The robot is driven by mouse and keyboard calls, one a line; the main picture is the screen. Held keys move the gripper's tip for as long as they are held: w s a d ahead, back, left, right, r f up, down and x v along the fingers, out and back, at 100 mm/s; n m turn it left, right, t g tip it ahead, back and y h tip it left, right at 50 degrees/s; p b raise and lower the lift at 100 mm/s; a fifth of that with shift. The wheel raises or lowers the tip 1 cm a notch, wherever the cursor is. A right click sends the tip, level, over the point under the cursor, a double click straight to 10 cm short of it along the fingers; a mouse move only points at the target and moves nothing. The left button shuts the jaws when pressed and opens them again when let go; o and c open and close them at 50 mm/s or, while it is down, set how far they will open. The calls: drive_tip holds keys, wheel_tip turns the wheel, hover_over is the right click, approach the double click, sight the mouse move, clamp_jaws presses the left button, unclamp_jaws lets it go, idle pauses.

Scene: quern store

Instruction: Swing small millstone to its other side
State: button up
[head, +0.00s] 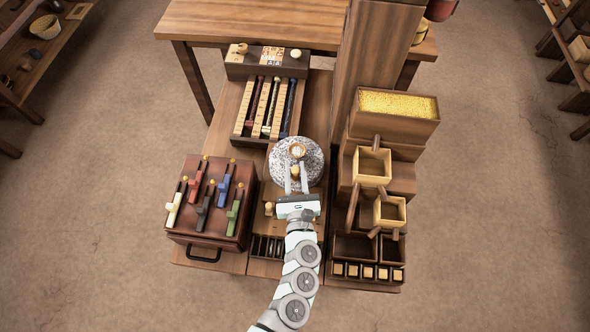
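The small millstone (284,157) is a round, speckled grey stone lying flat near the middle of the workbench. A light round piece with a pale top (298,150) sits at its centre. A small wooden knob (295,171) stands near its front edge. My gripper (296,178) reaches in from the front over the stone's near edge. Its two fingers are spread apart, one on each side of the knob, with a gap seeming to show around it. Contact with the knob is too small to tell.
Left is a brown box (190,233) with coloured levers. Behind is a slotted rack (246,131) with dark rods. Right are a grain hopper (395,128), wooden boxes (372,166) and a tall post (372,65). A wooden peg (269,208) stands left of my wrist.

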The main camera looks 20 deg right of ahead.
clamp_jaws()
idle(1.0)
